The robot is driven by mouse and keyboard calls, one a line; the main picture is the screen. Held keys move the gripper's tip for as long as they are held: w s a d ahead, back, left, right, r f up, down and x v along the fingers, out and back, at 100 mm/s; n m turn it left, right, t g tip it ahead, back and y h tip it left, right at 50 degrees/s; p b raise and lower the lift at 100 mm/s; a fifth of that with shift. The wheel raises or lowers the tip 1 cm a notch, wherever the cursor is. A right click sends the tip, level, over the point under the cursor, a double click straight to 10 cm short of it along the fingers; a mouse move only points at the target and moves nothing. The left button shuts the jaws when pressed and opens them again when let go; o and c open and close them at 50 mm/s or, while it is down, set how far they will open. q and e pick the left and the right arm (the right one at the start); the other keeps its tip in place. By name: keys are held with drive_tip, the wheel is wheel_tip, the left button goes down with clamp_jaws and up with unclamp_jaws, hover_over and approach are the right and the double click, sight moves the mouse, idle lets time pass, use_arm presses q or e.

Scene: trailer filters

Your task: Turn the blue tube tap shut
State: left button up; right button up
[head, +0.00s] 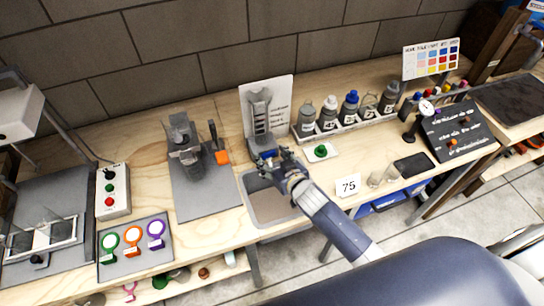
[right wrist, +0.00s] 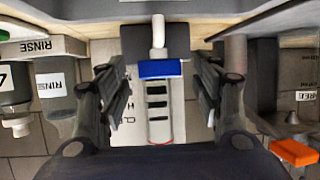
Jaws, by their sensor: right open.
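The blue tap handle (right wrist: 160,69) shows in the right wrist view as a short crosswise bar below a white tube, in front of a clear column with dark marks. In the head view the blue tap (head: 267,154) is a small patch at the foot of the grey tube stand (head: 259,115), partly covered by my gripper. My right gripper (head: 276,160) is open over the sink. In the right wrist view its fingers (right wrist: 160,75) stand on either side of the blue handle, with a gap at each side. My left gripper is out of view.
A sink basin (head: 268,203) lies below the gripper. A rack of bottles (head: 345,126) and a small dish with a green item (head: 321,151) stand to the right. A grey mat (head: 207,200) with a device and an orange-handled part (head: 222,157) is to the left.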

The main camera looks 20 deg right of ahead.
drive_tip(key=shift+w+f, duration=0.15)
drive_tip(key=shift+w, duration=0.1)
drive_tip(key=shift+c, duration=0.6)
drive_tip(key=c, duration=0.9)
drive_tip(key=shift+c, duration=0.2)
drive_tip(key=shift+a, duration=0.15)
drive_tip(key=shift+a+m+h+b, duration=0.15)
drive_tip(key=shift+m+h+b, duration=0.25)
drive_tip(key=shift+h, duration=0.1)
drive_tip(key=shift+m+h, duration=0.3)
drive_tip(key=shift+h, duration=0.1)
